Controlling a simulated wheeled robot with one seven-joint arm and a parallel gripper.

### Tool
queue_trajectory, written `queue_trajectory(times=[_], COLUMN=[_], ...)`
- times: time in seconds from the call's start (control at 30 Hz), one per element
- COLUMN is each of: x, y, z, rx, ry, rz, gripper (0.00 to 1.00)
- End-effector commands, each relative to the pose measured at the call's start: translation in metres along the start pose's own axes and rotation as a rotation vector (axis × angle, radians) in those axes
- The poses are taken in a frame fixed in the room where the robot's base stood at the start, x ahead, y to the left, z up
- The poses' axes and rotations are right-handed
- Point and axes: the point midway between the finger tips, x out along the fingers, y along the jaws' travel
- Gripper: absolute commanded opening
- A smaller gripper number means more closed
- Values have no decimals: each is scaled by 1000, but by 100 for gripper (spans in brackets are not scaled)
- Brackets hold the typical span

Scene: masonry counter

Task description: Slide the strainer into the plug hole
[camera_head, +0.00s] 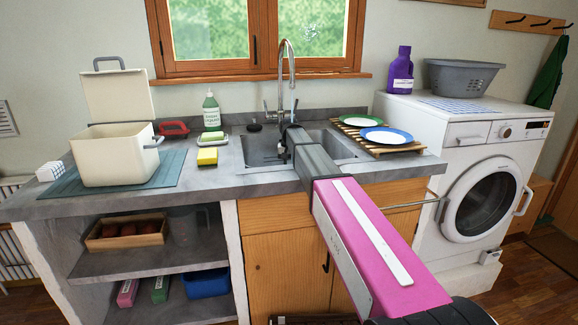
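The grey sink basin (335,140) is set into the counter under the tap. My gripper (283,148) is over the left part of the basin, at the far end of my arm. Its fingers are small and dark here, and I cannot tell whether they are open or shut or hold anything. A small dark round piece (255,127) with a knob lies on the counter behind the basin, left of the tap; I cannot tell whether it is the strainer. The plug hole cannot be made out; the basin floor near my gripper is dark and partly hidden by it.
The tap (289,75) rises behind my gripper. A sponge (207,156), soap dish (213,140) and green bottle (210,110) stand left of the basin. A wooden rack (378,143) with two plates is on the right. An open cream box (115,155) stands far left.

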Motion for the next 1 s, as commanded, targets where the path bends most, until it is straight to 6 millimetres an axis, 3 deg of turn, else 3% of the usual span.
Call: queue_trajectory(times=[0.03,0.07,0.1,0.13,0.17,0.63,1.0], x=[10,10,10,10,10,2,-50], y=[1,1,1,1,1,2,7], z=[4,5,5,5,5,5,-2], rx=[0,0,0,0,0,1,1], ry=[-11,-11,-11,-11,-11,-10,0], rz=[2,2,2,2,2,2,0], gripper=[0,22,35,45,49,49,49])
